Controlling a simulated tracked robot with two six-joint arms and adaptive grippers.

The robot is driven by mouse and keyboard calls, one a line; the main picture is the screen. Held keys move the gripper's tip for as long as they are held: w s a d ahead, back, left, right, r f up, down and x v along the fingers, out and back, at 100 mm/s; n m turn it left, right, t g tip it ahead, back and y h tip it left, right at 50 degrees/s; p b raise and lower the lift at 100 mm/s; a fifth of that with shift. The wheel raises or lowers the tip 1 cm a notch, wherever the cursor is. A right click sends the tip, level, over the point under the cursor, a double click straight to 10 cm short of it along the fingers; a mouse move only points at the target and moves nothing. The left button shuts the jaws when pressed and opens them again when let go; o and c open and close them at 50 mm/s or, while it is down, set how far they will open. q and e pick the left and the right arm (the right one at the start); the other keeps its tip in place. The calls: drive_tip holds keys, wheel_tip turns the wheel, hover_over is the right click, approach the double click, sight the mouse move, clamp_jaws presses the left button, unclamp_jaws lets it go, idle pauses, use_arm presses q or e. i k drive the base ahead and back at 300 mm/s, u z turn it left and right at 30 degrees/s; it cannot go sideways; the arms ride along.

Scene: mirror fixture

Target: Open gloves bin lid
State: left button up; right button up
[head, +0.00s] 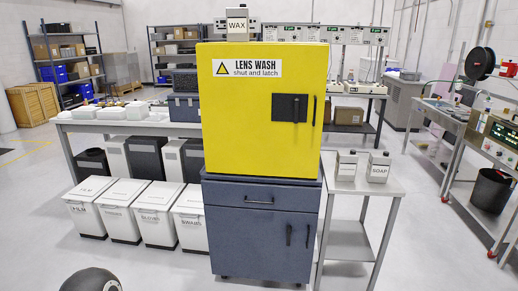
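The gloves bin (153,229) is a white bin with a dark base, labelled GLOVES on its front. It stands on the floor in a row of similar bins, left of the blue cabinet. Its white lid (158,196) lies flat and looks shut. The bin's inside is hidden. Neither of my grippers is in view. A dark rounded part, cut off at the bottom left edge, may be part of my own arm.
A swabs bin (190,231) stands close on its right, and other bins (88,219) on its left. A yellow LENS WASH cabinet (240,120) sits on a blue cabinet (262,225). A bench (130,127) stands behind. The floor before the bins is clear.

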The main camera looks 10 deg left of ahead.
sight(160, 196)
drive_tip(key=u, duration=0.4)
drive_tip(key=i, duration=1.35)
drive_tip(key=u, duration=1.1)
drive_tip(key=i, duration=2.25)
drive_tip(key=u, duration=0.25)
